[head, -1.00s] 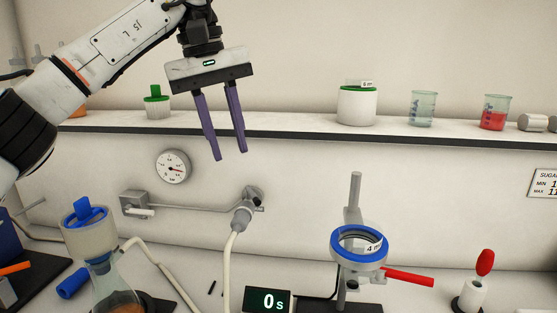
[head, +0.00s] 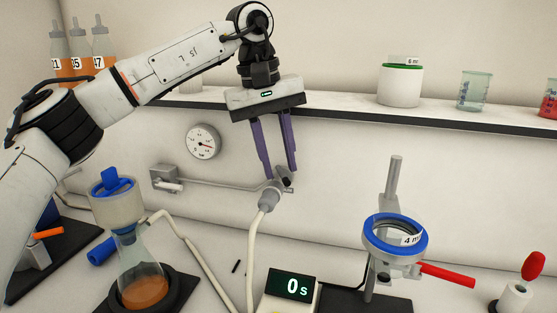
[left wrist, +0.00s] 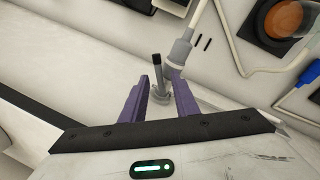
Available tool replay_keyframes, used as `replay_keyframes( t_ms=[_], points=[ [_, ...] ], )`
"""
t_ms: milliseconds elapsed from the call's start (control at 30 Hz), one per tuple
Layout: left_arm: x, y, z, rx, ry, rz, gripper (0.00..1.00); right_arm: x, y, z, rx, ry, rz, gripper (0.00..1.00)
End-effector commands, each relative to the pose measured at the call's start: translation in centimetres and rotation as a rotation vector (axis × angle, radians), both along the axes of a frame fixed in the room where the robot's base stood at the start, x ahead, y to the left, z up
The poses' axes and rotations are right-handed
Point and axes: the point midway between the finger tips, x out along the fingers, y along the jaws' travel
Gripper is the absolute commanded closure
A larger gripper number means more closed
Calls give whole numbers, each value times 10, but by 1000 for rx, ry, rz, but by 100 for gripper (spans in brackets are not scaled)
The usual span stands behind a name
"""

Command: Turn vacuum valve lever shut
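The vacuum valve (head: 270,193) is a grey wall fitting at the end of a thin pipe, with a pale hose hanging from it. Its small lever has a dark tip (head: 287,182); in the left wrist view the lever (left wrist: 157,67) stands beside the grey hose connector (left wrist: 181,50). My left gripper (head: 279,174) is open, its two purple fingers pointing down at the valve. In the left wrist view the lever base lies between the fingers (left wrist: 163,82); I cannot tell whether they touch it. My right gripper is not in view.
A round gauge (head: 203,142) is on the wall to the left. A flask (head: 140,278) with a blue-topped funnel stands at lower left. A ring stand (head: 395,180) with a blue ring is at right. The shelf (head: 350,112) runs behind my gripper.

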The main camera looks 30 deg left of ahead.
Motion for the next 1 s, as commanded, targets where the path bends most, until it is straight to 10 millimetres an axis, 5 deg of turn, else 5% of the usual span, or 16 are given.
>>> replay_keyframes(
  t_ms=[233, 400, 1000],
  points=[
    [0, 0, -1, 0, 0, 0, 74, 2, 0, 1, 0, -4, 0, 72],
    [0, 0, -1, 0, 0, 0, 100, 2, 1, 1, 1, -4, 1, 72],
    [0, 0, 0, 0, 0, 0, 100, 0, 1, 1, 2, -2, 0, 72]
  ],
)
